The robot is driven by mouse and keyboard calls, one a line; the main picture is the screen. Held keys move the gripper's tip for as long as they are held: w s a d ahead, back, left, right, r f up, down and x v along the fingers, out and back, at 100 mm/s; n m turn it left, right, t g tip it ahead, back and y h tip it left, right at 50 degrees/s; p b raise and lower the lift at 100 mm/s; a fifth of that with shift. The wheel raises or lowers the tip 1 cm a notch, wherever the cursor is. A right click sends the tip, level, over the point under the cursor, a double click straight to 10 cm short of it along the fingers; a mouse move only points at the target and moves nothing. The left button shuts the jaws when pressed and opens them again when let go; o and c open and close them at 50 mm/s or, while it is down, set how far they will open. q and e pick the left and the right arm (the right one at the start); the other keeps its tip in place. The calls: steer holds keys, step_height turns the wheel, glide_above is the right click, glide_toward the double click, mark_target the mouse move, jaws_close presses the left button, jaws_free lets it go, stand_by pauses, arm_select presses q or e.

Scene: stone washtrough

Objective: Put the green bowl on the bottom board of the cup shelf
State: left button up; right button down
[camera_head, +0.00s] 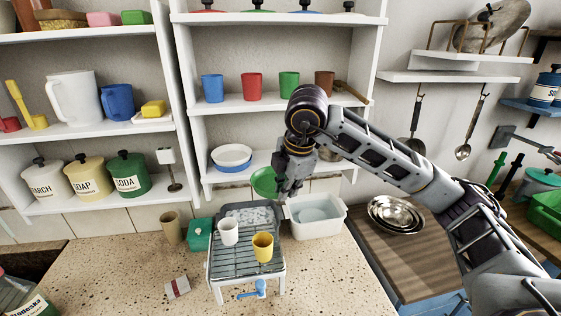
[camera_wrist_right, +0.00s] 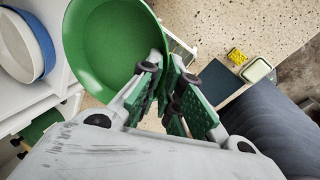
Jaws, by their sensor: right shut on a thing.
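The green bowl (camera_head: 264,183) is held at its rim by my right gripper (camera_head: 291,187), just in front of the bottom board (camera_head: 222,179) of the cup shelf. In the right wrist view the bowl (camera_wrist_right: 108,38) is large at the upper left, its inside facing the camera. The fingers (camera_wrist_right: 168,88) are closed on its near rim. A white bowl stacked on a blue one (camera_head: 231,157) stands on the left part of the bottom board. My arm hides part of the board's right side. My left gripper is not in view.
Blue, red, green and brown cups (camera_head: 289,85) stand on the board above. Below, a drying rack (camera_head: 247,262) holds a white cup (camera_head: 228,231) and a yellow cup (camera_head: 262,246). A white basin (camera_head: 317,227) stands beside it. The front counter (camera_head: 130,277) is mostly clear.

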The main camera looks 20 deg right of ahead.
steer(key=shift+w+d+f, duration=0.1)
steer(key=shift+w+d, duration=0.05)
steer(key=shift+m, duration=0.3)
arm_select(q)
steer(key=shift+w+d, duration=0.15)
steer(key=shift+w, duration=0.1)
arm_select(e)
steer(key=s+d+m, duration=0.1)
steer(key=m, duration=0.1)
steer(key=s+m+h, duration=0.1)
steer(key=shift+d+f+m, duration=0.2)
steer(key=shift+d+m, duration=0.15)
steer(key=shift+m, duration=0.05)
